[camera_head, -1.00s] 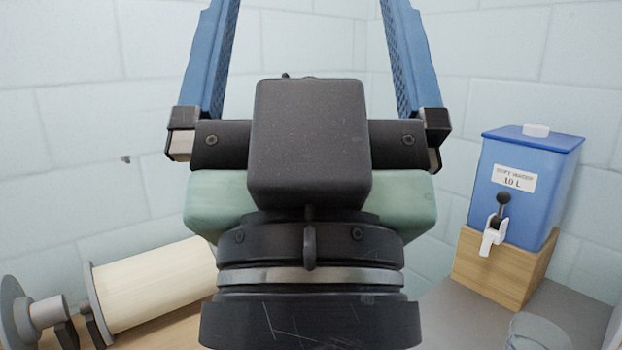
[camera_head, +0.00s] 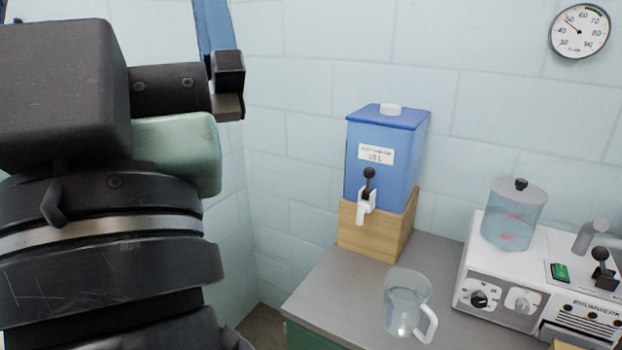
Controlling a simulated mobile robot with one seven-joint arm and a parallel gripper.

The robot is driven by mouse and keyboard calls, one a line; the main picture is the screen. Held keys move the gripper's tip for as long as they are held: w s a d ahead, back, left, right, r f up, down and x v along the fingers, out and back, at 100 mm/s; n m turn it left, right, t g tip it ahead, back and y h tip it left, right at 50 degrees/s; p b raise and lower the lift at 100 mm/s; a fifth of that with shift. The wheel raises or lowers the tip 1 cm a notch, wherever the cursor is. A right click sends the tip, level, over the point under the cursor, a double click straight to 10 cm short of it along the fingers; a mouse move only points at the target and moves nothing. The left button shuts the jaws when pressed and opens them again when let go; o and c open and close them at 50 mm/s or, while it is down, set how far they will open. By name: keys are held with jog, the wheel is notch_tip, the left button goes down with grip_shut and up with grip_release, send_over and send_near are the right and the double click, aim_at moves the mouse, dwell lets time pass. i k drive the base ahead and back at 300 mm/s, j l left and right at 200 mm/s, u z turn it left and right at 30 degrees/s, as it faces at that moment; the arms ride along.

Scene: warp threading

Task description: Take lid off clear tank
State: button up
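The clear tank (camera_head: 512,228) is a see-through bluish cylinder with red marks, standing on the white machine at the right. Its pale lid (camera_head: 519,192) with a black knob sits on top of it. My gripper is at the far left, pointing up, well apart from the tank. Only one blue finger (camera_head: 212,28) and part of the body show; the other finger is almost wholly cut off by the frame edge. The fingertips are out of frame.
A blue dispenser (camera_head: 385,165) with a white tap stands on a wooden block (camera_head: 372,240). A clear jug (camera_head: 405,305) stands on the grey counter (camera_head: 335,290). The white machine (camera_head: 475,265) has knobs, a green switch and a lever. A round gauge (camera_head: 580,31) hangs on the wall.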

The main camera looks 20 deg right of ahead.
aim_at(518, 192)
jog(key=i+l+z, duration=0.15)
jog(key=l+z, duration=0.15)
jog(key=l, duration=0.2)
jog(key=i+l+z, duration=0.25)
jog(key=l, duration=0.2)
jog(key=i+l+z, duration=0.6)
jog(key=l, duration=0.2)
